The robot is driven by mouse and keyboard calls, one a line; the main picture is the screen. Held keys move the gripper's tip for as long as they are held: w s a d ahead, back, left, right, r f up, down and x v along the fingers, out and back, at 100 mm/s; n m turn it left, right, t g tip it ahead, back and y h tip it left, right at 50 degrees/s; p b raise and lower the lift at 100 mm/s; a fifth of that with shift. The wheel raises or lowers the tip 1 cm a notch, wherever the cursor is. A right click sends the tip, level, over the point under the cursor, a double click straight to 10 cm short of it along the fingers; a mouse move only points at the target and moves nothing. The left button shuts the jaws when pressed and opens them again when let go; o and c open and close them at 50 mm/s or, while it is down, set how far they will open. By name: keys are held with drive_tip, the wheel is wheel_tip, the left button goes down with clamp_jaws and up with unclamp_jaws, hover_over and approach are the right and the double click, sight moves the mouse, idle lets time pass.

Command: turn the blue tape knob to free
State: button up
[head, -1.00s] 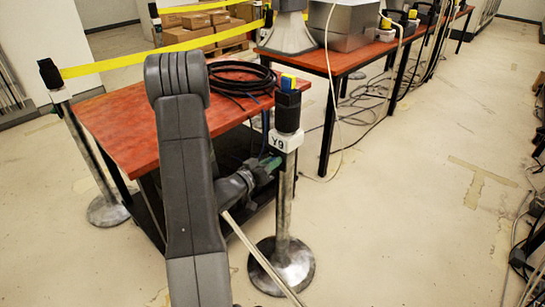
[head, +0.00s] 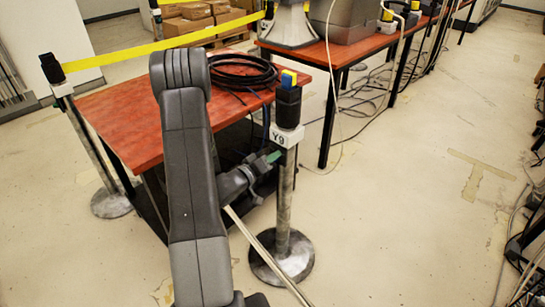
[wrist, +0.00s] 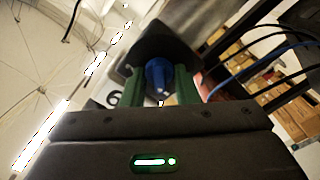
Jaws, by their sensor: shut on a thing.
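The blue knob (wrist: 158,76) sits between the two green fingers of my gripper (wrist: 162,82) in the wrist view, and the fingers are shut on it. Behind it is the dark head of the post. In the head view my gripper (head: 274,157) is at the upper part of a metal post (head: 284,205), just below the white Y9 label (head: 286,137). The knob itself is hidden there by the gripper. The post's black head (head: 288,105) has a blue and yellow top.
A red-topped table (head: 120,120) with coiled black cable (head: 240,75) stands behind my arm and the post. Another post (head: 95,150) on the left carries yellow tape (head: 160,47). Floor to the right is open, with cables at the far right edge.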

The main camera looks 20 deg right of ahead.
drive_tip(key=o, duration=0.6)
drive_tip(key=shift+o, duration=0.2)
drive_tip(key=shift+a, duration=0.15)
drive_tip(key=v, duration=1.3)
drive_tip(key=shift+s+a+p, duration=0.2)
drive_tip(key=shift+a+p, duration=0.1)
drive_tip(key=shift+p, duration=0.05)
drive_tip(key=shift+d+f, duration=0.1)
drive_tip(key=x, duration=1.3)
drive_tip(key=shift+w+d+b, duration=0.25)
drive_tip(key=shift+d+b, duration=0.1)
drive_tip(key=shift+a, duration=0.1)
